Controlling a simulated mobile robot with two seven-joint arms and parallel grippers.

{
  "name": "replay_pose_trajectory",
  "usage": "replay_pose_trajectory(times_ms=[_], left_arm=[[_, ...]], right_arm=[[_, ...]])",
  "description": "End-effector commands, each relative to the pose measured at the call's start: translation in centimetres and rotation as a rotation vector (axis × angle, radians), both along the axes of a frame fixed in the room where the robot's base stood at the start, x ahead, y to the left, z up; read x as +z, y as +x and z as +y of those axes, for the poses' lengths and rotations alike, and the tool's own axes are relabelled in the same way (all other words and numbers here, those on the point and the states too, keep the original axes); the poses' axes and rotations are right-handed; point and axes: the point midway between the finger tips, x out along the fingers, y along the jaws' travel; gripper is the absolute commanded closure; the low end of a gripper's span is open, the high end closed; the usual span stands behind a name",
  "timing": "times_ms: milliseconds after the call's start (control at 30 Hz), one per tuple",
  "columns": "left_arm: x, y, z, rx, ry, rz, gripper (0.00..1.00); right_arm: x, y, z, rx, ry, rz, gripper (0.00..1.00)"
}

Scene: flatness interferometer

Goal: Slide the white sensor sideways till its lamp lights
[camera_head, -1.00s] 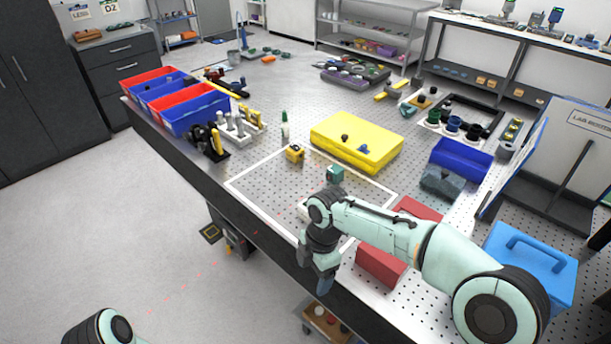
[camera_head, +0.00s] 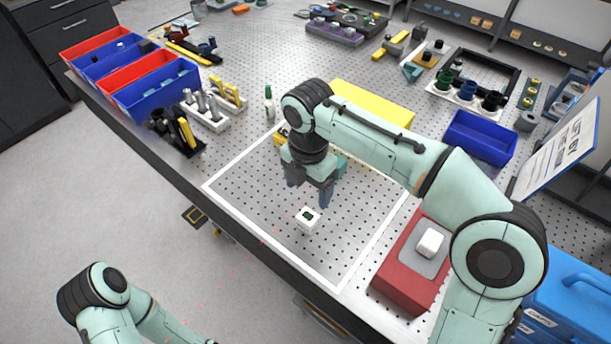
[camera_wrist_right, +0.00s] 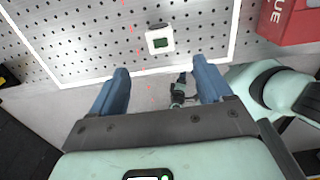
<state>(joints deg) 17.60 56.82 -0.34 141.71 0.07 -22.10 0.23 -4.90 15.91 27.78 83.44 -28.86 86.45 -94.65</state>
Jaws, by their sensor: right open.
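The white sensor (camera_head: 308,219) is a small white block with a dark green window on top. It stands on the perforated plate inside the white outline. In the right wrist view the sensor (camera_wrist_right: 160,40) is upright, just beyond my fingertips and roughly centred between them. I cannot tell that its window is lit. My right gripper (camera_head: 309,189) is open and empty, just above and behind the sensor in the head view; its fingers (camera_wrist_right: 161,68) are apart and not touching it. A line of red dots (camera_wrist_right: 137,52) runs beside the sensor. My left gripper is out of view.
A red block (camera_head: 408,268) with a white piece (camera_head: 430,242) on it stands to the right. The plate left of the sensor is clear. The table edge is near.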

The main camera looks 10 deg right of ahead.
Motion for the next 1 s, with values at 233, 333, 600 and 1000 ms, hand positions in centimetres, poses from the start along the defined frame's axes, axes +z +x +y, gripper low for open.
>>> replay_pose_trajectory(times_ms=[233, 333, 600, 1000], left_arm=[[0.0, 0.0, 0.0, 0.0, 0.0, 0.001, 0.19], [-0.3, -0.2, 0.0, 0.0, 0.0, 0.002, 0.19], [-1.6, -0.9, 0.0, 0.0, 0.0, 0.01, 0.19], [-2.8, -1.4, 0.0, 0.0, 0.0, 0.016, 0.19]], right_arm=[[-0.2, 0.0, 0.0, -0.001, 0.001, 0.001, 0.21], [-0.9, 0.0, 0.0, 0.0, -0.001, 0.003, 0.21], [-5.6, -0.1, 0.0, -0.001, -0.001, 0.006, 0.21], [-12.2, 0.0, 0.0, -0.001, 0.0, 0.002, 0.21]])
